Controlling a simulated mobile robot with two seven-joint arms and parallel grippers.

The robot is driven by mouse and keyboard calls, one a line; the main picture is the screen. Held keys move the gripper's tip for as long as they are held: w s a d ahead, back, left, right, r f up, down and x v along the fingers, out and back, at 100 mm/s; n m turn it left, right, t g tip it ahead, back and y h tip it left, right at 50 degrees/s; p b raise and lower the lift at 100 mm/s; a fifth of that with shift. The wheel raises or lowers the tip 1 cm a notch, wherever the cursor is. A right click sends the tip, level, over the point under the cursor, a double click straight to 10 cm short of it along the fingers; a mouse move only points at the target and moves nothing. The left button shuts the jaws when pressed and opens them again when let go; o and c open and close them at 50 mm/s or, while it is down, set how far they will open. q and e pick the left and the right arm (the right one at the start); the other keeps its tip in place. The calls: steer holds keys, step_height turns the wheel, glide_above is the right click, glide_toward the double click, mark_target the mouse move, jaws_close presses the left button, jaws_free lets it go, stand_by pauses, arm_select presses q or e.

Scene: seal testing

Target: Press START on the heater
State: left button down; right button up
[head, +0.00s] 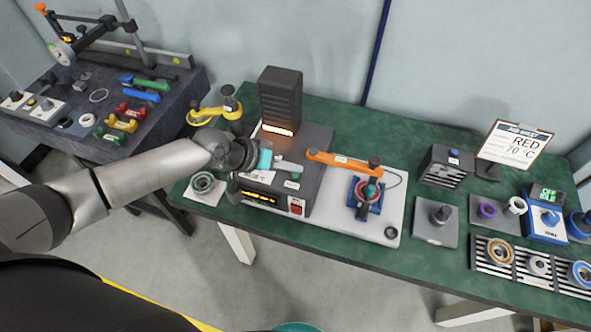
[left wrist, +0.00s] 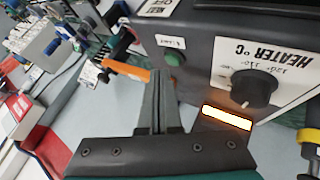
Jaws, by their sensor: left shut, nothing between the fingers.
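The heater (head: 318,150) is a dark box with a black tower, an orange-lit display and a red switch on its front. In the left wrist view its panel (left wrist: 290,62) reads HEATER °C and carries a black dial (left wrist: 252,88). A green button (left wrist: 174,58) with a small label, too small to read surely, sits left of the dial. My left gripper (head: 301,168) is shut and empty over the heater's top. In the left wrist view its fingertips (left wrist: 158,72) appear close to the green button; contact cannot be told. My right gripper is not in view.
An orange-handled tool (head: 343,161) and a blue fixture (head: 366,195) stand right of the heater. A yellow clamp-like tool (head: 215,112) is behind the left gripper. A job sheet (head: 516,146) reads RED 70 °C.

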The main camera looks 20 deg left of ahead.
arm_select(q)
steer(key=shift+r, duration=0.1)
step_height(320, 180, up, 5)
steer(key=p, duration=0.4)
steer(key=shift+p, duration=0.35)
stand_by(0.6)
